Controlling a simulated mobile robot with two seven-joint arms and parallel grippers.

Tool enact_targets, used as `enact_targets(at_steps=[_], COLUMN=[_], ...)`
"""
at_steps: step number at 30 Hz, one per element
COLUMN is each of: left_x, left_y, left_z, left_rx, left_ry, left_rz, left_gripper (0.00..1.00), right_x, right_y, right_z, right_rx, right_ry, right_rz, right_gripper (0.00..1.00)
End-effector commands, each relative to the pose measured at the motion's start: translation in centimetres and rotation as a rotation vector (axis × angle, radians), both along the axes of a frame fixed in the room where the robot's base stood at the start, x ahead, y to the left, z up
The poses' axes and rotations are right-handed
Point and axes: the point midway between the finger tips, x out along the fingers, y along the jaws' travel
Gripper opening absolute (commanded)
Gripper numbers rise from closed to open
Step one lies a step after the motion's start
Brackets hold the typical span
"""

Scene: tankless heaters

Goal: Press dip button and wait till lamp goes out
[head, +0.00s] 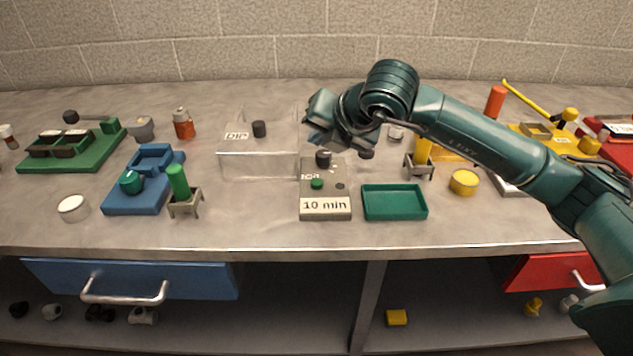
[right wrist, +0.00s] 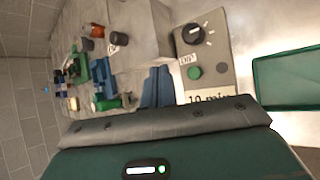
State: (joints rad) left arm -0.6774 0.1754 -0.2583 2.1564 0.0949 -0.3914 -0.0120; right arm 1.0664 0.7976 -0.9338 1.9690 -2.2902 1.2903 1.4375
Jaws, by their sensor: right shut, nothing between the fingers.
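The grey control box (head: 341,205) stands near the middle of the counter, with a "10 min" label on its front. Its top carries a black dial (right wrist: 190,33), a green round button (head: 316,184) beside a "DIP" label, and a plain grey disc (right wrist: 222,65). The disc looks dark; I cannot tell for certain that it is the lamp. The green button also shows in the right wrist view (right wrist: 194,73). My right gripper (head: 318,138) is shut and empty, behind and above the control box, apart from the button. My left gripper is out of view.
A clear box (head: 258,160) with a black knob stands left of the control box. A green tray (head: 395,203) lies close on its right. A small stand with a green cylinder (head: 178,181) and a blue fixture (head: 132,203) are farther left. The front counter strip is clear.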

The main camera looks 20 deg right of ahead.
Motion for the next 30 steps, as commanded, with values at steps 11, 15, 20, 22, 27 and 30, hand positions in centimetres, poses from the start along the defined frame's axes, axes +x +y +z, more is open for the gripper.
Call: enact_targets(at_steps=[11, 15, 20, 22, 27, 30], left_x=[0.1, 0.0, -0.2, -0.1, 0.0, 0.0], left_y=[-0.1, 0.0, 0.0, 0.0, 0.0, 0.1], left_z=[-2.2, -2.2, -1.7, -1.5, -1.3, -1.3], left_rx=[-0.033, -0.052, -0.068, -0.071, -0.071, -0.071], left_ry=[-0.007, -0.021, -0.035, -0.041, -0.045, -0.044], left_rz=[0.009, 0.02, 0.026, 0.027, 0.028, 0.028], left_gripper=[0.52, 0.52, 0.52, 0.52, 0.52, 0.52], right_x=[0.0, 0.0, 0.0, 0.0, 0.0, 0.0], right_y=[0.0, 0.0, 0.0, 0.0, 0.0, 0.0], right_z=[-6.0, -6.8, -7.1, -7.0, -7.0, -7.0], right_rx=[0.001, 0.002, 0.002, 0.002, 0.002, 0.002], right_ry=[0.001, 0.001, 0.001, 0.001, 0.001, 0.001], right_rz=[0.0, 0.0, 0.0, 0.0, 0.0, 0.0], right_gripper=[0.0, 0.0, 0.0, 0.0, 0.0, 0.0])
